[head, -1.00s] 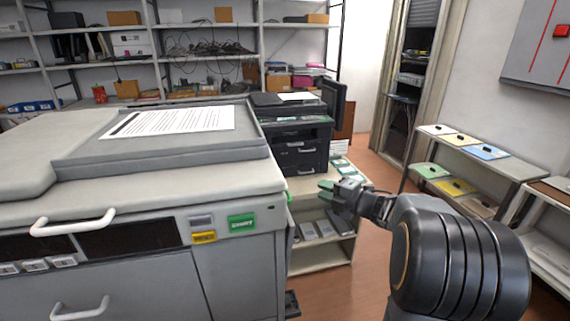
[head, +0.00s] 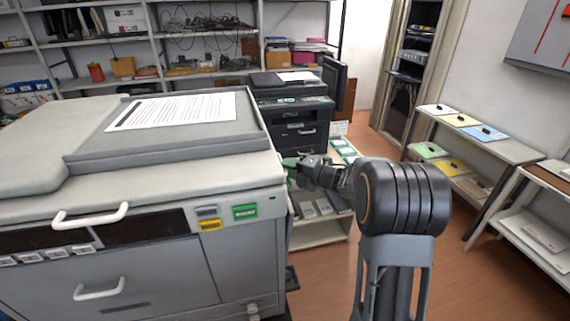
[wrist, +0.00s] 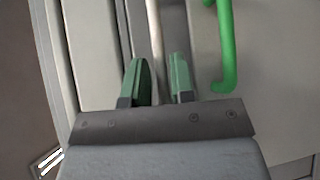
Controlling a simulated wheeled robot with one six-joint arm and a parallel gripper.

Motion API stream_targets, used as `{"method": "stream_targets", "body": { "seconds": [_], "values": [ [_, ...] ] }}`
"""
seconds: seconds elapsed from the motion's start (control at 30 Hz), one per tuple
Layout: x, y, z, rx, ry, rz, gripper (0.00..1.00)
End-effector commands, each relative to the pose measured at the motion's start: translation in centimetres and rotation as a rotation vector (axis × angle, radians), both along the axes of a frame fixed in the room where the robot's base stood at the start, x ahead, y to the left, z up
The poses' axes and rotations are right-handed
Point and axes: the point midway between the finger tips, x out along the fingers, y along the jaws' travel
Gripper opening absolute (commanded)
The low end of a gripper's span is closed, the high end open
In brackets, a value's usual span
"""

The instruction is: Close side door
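A large grey copier (head: 150,260) fills the left of the head view. Its right side, where the side door would be, is turned away and hidden there. In the wrist view a grey panel (wrist: 275,70) carries a green bar handle (wrist: 228,50). I cannot tell how far the side door stands open. My gripper (wrist: 160,78) has two green fingertips that are apart, with a narrow gap. A pale vertical strip (wrist: 155,30) shows beyond the gap. The handle is to the right of the fingers and not between them. In the head view my gripper (head: 290,163) is close beside the copier's right side.
A black printer (head: 295,125) stands on a low shelf unit (head: 325,232) behind my gripper. Shelves with coloured trays (head: 455,168) line the right wall. The brown floor (head: 470,285) between is open. A sheet of paper (head: 175,108) lies on the copier's top.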

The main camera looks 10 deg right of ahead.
Motion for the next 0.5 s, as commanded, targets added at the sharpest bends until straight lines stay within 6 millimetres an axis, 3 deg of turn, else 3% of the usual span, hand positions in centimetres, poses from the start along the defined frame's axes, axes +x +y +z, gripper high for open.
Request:
{"method": "stream_targets", "body": {
  "seconds": [0.5],
  "values": [
    [1.19, 1.19, -0.15, 0.0, 0.0, -0.001, 0.23]
  ]
}}
